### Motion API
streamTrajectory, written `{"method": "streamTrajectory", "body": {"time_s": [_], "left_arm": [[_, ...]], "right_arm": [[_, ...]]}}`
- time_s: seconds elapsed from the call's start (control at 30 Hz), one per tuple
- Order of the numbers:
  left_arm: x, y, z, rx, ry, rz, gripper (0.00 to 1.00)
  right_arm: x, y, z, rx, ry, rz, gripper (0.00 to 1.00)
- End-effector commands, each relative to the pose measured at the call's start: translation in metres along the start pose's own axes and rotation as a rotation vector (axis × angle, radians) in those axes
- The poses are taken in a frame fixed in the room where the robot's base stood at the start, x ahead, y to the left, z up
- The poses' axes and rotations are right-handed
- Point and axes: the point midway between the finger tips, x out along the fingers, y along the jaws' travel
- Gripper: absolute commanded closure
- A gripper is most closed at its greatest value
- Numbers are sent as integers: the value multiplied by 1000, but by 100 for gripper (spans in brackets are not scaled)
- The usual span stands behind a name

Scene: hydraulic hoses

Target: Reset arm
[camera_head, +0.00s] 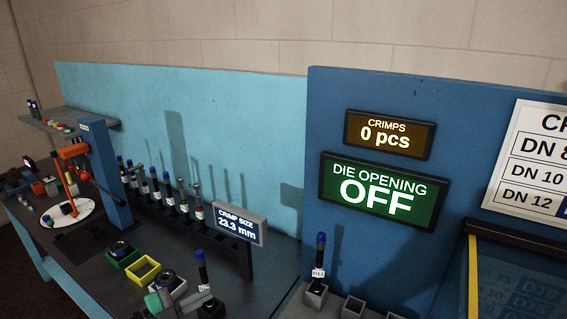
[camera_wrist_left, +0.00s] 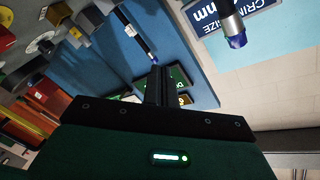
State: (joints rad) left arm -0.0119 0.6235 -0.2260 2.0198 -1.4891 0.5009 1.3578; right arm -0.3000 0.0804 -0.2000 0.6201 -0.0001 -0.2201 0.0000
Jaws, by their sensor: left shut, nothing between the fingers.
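My left gripper (camera_head: 190,302) is low in the head view, at the front edge of the dark bench. Its fingers are together and empty; they also show in the left wrist view (camera_wrist_left: 158,86), pointing away from the green gripper body. A dark hose with a blue cap (camera_head: 201,268) stands upright close to the fingertips, with no grip on it. In the left wrist view a blue-ended hose (camera_wrist_left: 231,25) shows at the top, apart from the fingers. My right gripper is not in view.
A rack of several capped hoses (camera_head: 168,195) stands behind, with the crimp size display (camera_head: 239,226) at its right end. Yellow (camera_head: 143,270) and green (camera_head: 122,255) trays lie on the bench. Another blue-capped hose (camera_head: 319,257) stands by the blue panel, whose green display (camera_head: 382,194) reads OFF.

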Motion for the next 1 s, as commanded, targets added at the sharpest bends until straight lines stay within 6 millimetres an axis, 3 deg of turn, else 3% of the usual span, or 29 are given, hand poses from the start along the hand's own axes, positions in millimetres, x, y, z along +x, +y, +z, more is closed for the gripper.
{"method": "streamTrajectory", "body": {"time_s": [0.1,0.23,0.4,0.53,0.77,1.0], "left_arm": [[-4,-16,-18,-56,32,-211,100],[-18,-33,-23,-131,0,-428,100],[-47,-42,-10,-258,-138,-667,100],[-73,-33,10,-374,-304,-792,100],[-118,22,45,-603,-674,-852,100],[-157,118,51,-847,-1068,-665,100]], "right_arm": [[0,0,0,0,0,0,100],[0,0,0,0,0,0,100],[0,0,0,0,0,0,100],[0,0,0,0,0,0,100],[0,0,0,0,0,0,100],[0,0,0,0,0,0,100]]}}
